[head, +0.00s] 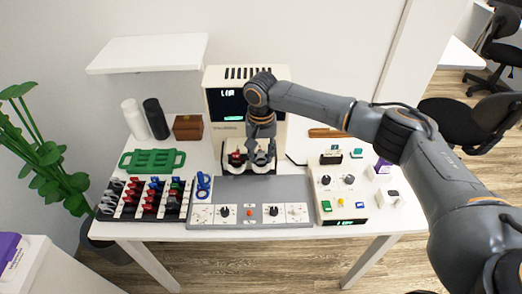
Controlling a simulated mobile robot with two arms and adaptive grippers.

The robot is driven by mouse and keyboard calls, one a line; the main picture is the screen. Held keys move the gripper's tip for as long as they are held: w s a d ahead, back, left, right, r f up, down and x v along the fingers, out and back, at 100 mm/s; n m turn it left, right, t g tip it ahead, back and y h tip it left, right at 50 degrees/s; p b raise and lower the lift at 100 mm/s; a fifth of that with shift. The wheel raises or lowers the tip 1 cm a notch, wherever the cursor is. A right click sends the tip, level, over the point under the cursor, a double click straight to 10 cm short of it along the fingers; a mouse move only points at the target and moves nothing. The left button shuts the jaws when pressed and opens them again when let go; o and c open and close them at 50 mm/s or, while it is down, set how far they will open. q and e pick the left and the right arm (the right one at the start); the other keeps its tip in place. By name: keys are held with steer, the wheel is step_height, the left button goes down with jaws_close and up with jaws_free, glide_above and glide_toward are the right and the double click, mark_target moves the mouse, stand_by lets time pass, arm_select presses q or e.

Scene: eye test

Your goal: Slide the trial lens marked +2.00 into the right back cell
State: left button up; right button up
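My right gripper (250,154) points down at the back middle of the white table, in front of the cream display unit. It is over a dark holder with pale round parts (262,160), which may be the trial frame. A small red piece (236,157) shows at its left. The fingers are too small and dark to tell whether they are open or hold a lens. A black and white rack (120,212) at the left holds several red, blue and dark lenses. I cannot read a +2.00 mark, and the back cells are hidden. My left gripper is not in view.
A cream display unit (222,118) stands behind. A grey panel with dials (250,190) lies in front, and a cream control box (335,208) is at right. A green tray (152,160), blue rings (203,184), two bottles (155,118) and a brown box (187,127) are at left.

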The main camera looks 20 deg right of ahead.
steer(key=o, duration=0.4)
step_height(320, 180, up, 12)
stand_by(0.5)
